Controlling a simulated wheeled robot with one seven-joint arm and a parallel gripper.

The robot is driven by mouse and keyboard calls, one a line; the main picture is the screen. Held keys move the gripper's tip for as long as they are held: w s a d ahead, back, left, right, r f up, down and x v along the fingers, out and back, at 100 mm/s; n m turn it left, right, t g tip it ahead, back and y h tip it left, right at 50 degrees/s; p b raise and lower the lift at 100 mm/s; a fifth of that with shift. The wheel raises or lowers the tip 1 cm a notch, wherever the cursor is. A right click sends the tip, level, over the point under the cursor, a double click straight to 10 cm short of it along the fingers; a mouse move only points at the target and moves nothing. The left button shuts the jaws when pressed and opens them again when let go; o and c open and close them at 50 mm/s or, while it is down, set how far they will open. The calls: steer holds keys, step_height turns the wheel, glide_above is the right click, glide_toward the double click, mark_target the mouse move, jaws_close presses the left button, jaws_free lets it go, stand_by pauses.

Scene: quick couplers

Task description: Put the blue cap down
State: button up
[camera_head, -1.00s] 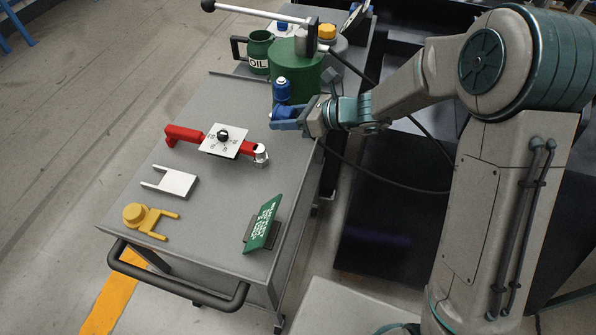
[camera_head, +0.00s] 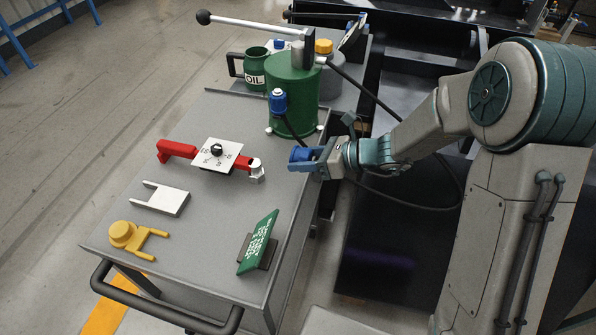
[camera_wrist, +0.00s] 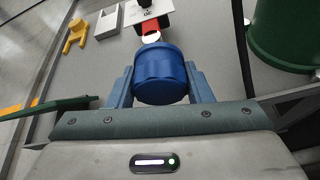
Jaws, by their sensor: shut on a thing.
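The blue cap (camera_wrist: 158,76) sits between the two fingers of my gripper (camera_wrist: 159,84) in the wrist view, which are shut on it. In the head view my gripper (camera_head: 309,155) holds the blue cap (camera_head: 299,154) near the right edge of the grey cart top (camera_head: 205,125), to the right of the red tool. I cannot tell the exact gap between the cap and the cart top. Another blue fitting (camera_head: 278,101) hangs at the front of the green pump tank (camera_head: 293,85).
A red tool with a white dial plate (camera_head: 217,154) lies left of my gripper. A white forked piece (camera_head: 161,198), a yellow forked piece (camera_head: 136,239) and a green sign (camera_head: 258,243) are nearer the front. A green oil can (camera_head: 257,70) stands behind. The cart top between tool and sign is bare.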

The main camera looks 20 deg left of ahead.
mark_target(298, 184)
steer(key=shift+x, duration=0.9)
steer(key=shift+d+f, duration=0.15)
steer(key=shift+f, duration=1.95)
steer(key=shift+f, duration=0.1)
steer(key=shift+f+b, duration=0.55)
steer(key=shift+b, duration=0.05)
steer(key=o, duration=1.1)
steer(key=shift+r, duration=0.1)
